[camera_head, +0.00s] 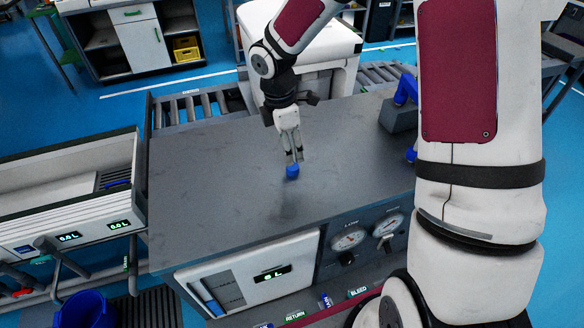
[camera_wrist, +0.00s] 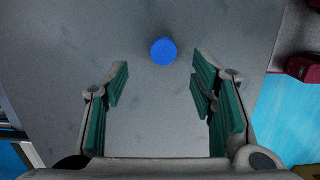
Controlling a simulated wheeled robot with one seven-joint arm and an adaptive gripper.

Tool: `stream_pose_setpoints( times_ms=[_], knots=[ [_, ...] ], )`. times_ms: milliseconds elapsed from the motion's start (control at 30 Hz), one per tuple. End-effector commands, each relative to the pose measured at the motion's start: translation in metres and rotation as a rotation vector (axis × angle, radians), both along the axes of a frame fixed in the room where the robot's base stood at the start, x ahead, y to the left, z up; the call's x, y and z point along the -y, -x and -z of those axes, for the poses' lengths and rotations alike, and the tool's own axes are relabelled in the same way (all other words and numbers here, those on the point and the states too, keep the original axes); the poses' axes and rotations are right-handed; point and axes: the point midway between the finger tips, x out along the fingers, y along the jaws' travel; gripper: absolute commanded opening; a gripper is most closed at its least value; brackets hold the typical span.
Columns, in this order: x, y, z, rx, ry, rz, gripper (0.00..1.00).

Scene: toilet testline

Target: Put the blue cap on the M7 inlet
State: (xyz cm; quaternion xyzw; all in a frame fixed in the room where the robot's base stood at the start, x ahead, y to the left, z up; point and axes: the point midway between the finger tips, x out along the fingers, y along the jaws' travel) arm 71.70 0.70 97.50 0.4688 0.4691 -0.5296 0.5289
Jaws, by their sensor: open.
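The blue cap (camera_head: 292,171) is a small round piece that appears to lie on the dark grey bench top, near its middle. My gripper (camera_head: 294,155) points down with its fingertips very near the cap in the head view. In the wrist view my gripper (camera_wrist: 158,84) is open, with green-padded fingers apart and nothing between them. There the blue cap (camera_wrist: 163,51) shows as a disc beyond the fingertips, roughly centred between them. I cannot make out which fitting is the M7 inlet.
The grey bench top (camera_head: 215,170) is mostly clear. A grey block (camera_head: 400,117) with a blue fitting (camera_head: 406,88) stands at its right, partly behind my arm. Pressure gauges (camera_head: 348,239) are on the front panel. A white toilet tank (camera_head: 325,42) stands behind on a roller conveyor (camera_head: 205,106).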

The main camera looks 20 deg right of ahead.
Motion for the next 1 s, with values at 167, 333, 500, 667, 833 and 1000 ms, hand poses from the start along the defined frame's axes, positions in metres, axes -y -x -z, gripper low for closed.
stream_pose_setpoints(
  times_ms=[167, 333, 500, 667, 833, 1000],
  knots=[
    [0.001, 0.001, 0.012, -0.001, 0.000, -0.002, 0.52],
    [0.003, 0.005, 0.031, -0.004, 0.000, -0.002, 0.52],
    [0.006, 0.005, 0.054, -0.001, 0.000, -0.001, 0.52],
    [0.007, 0.005, 0.062, 0.001, 0.000, -0.001, 0.52],
    [0.007, 0.005, 0.062, 0.001, 0.000, -0.001, 0.52],
    [0.007, 0.005, 0.062, 0.001, 0.000, -0.001, 0.19]
  ],
)
